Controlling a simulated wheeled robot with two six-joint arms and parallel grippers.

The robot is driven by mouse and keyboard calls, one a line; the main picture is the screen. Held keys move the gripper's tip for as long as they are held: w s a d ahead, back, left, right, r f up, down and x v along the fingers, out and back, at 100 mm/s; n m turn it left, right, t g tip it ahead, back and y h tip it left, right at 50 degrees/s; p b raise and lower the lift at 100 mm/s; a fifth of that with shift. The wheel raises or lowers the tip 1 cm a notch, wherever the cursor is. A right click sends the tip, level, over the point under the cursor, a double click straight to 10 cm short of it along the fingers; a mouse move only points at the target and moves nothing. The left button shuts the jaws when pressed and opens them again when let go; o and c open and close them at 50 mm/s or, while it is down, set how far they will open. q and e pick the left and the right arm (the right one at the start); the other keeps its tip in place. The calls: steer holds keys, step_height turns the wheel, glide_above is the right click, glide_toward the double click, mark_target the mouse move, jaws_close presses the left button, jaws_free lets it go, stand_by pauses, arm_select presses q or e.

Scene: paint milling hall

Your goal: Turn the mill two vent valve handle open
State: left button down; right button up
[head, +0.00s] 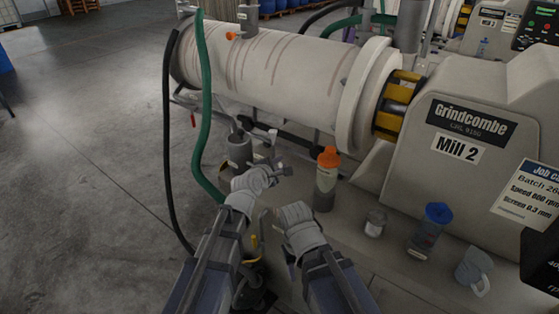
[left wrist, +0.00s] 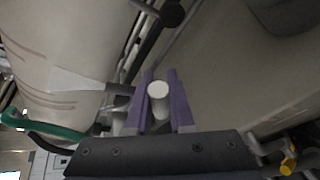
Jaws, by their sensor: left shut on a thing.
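Mill 2 (head: 458,135) fills the right of the head view, its pale drum (head: 290,70) reaching left. My left gripper (head: 276,170) is under the drum, beside a grey cylindrical fitting (head: 239,150). In the left wrist view my left gripper (left wrist: 158,103) has its purple fingers closed around a pale, round-ended piece (left wrist: 158,90). I cannot tell for certain whether this piece is the vent valve handle. A small orange knob (head: 231,36) sits by the pipe on top of the drum. My right gripper (head: 292,262) is low in the head view, its fingers mostly hidden.
An orange-capped bottle (head: 327,180), a small jar (head: 375,222), a blue-lidded bottle (head: 430,228) and a grey mug (head: 474,268) stand along the mill base. A green hose (head: 204,110) and a black hose (head: 167,130) hang at the left. The floor (head: 80,150) further left is clear.

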arm_select(q)
steer(key=shift+w+a+r+n+g+h+p, duration=0.3)
steer(key=shift+a+n+g+h, duration=0.25)
steer(key=shift+n, duration=0.55)
steer(key=shift+w+a+r+n+g+h+p, duration=0.25)
steer(key=shift+n+g+h, duration=0.2)
steer(key=shift+n+h, duration=0.5)
steer(key=shift+w+a+r+n+g+h+p, duration=0.2)
steer(key=shift+a+r+n+g+h+p, duration=0.25)
steer(key=shift+n, duration=0.8)
steer(key=shift+g+h, duration=0.25)
steer(key=c, duration=0.8)
jaws_free()
steer(key=shift+w, duration=0.1)
